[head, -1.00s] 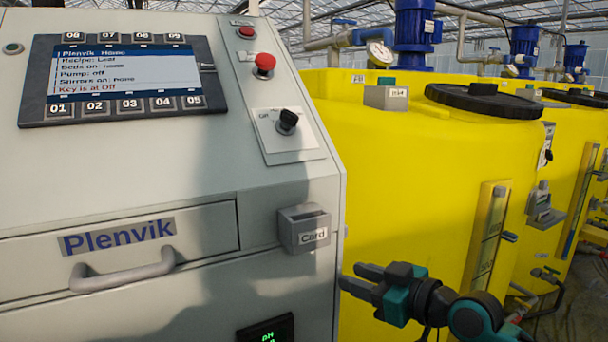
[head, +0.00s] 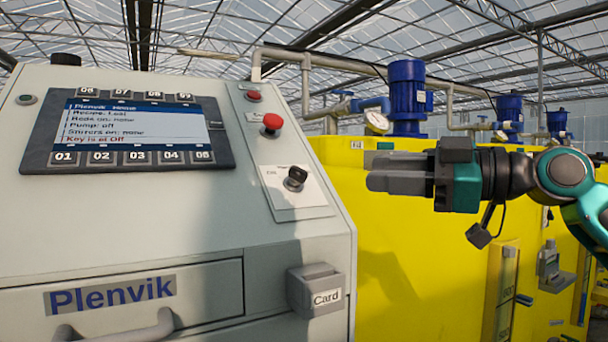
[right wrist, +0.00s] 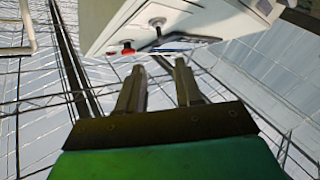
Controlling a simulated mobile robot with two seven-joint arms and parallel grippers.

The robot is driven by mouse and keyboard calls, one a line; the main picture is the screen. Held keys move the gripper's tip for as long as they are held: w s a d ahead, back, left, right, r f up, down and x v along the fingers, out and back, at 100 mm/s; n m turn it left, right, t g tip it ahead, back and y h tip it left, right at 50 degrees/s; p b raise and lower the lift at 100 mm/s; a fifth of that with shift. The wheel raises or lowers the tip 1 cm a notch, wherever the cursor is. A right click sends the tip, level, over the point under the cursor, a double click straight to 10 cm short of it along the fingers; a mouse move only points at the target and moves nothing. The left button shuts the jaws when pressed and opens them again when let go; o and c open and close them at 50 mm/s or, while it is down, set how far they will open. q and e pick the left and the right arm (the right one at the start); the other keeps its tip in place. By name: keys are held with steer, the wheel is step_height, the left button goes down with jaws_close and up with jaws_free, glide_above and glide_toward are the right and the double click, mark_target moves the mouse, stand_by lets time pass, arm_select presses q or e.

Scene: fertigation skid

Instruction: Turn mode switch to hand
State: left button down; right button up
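The mode switch (head: 295,178) is a black key-like knob on a white plate on the sloped face of the grey cabinet. It also shows in the right wrist view (right wrist: 157,22), beyond the fingertips. The cabinet's screen (head: 138,130) reads "Key is at Off". My right gripper (head: 370,182) is to the right of the switch at about its height in the head view, apart from it and pointing left. In the right wrist view its two fingers (right wrist: 160,64) stand apart with nothing between them. My left gripper is not in view.
A red mushroom button (head: 271,122) sits just above the switch plate. A grey card holder (head: 315,291) juts out below. A drawer handle (head: 115,328) is at lower left. Yellow tanks (head: 400,270) with blue motors (head: 408,98) stand to the right. The space between gripper and switch looks clear.

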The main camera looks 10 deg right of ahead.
mark_target(303, 171)
steer(key=x, duration=1.2)
steer(key=shift+w+a+p, duration=0.1)
steer(key=shift+p, duration=0.25)
steer(key=shift+c, duration=0.2)
jaws_close()
